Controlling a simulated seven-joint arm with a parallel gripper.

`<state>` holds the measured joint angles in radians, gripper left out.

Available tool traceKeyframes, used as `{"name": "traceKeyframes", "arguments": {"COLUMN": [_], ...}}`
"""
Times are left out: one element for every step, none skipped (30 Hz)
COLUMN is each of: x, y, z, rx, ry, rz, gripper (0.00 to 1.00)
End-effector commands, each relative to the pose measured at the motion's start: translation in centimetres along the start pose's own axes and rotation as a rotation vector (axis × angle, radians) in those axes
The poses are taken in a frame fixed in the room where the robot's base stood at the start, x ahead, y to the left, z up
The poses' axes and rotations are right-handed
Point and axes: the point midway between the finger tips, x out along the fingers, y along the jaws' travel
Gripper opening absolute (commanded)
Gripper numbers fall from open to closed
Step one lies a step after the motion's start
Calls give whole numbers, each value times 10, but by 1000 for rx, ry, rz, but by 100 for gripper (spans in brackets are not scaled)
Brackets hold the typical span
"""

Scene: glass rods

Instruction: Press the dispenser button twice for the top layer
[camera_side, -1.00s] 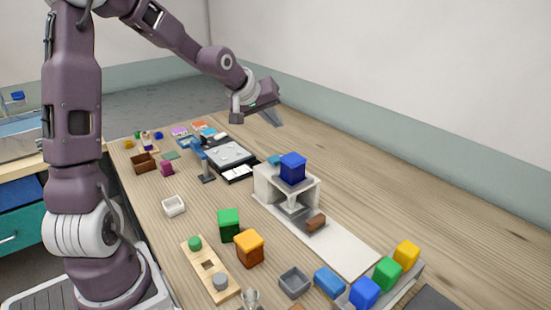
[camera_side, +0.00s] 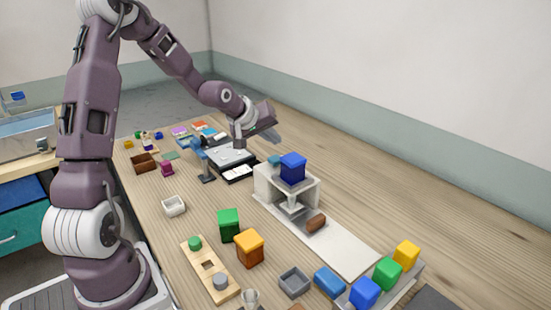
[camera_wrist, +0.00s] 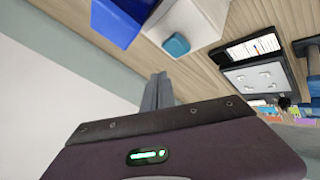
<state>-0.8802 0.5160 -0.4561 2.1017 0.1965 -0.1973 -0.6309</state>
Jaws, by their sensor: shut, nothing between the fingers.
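The dispenser (camera_side: 262,186) is a pale housing with a dark blue block (camera_side: 292,168) on top and a white strip (camera_side: 345,251) running out in front. Its small teal button (camera_side: 274,161) sits at the back, and the button shows clearly in the wrist view (camera_wrist: 176,44) beside the pale housing. A brown piece (camera_side: 316,222) lies on the strip under the dispenser's front. My gripper (camera_side: 275,138) is shut and empty, above and behind the button, apart from it. In the wrist view its fingers (camera_wrist: 158,88) are together, below the button in the picture.
Green (camera_side: 229,224) and orange (camera_side: 250,247) boxes stand in front. Coloured blocks fill a grey tray (camera_side: 411,275) at front right. The table right of the dispenser is bare.

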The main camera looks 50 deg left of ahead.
Motion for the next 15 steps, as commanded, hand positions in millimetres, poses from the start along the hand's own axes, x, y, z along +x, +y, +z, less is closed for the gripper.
{"name": "traceKeyframes", "arguments": {"x": [5, 7, 10, 12, 14, 16, 17, 18, 18, 19, 19, 19, 19, 19, 19], "y": [-3, -5, -7, -8, -10, -11, -12, -12, -13, -13, -14, -14, -14, -14, -14], "z": [4, 6, 8, 9, 10, 12, 12, 13, 13, 14, 14, 14, 14, 14, 14], "rx": [0, 0, 0, 0, 0, 0, 0, 0, 0, 0, 0, 0, 0, 0, 0], "ry": [-3, -3, -3, -2, -2, -3, -2, -1, 0, 0, 0, 0, 0, 1, 1], "rz": [-1, 0, 0, 0, 0, 0, 0, 1, 0, 0, 0, 0, 0, 0, 0], "gripper": [0, 0, 0, 0, 0, 0, 0, 0, 0, 0, 0, 0, 0, 0, 0]}}
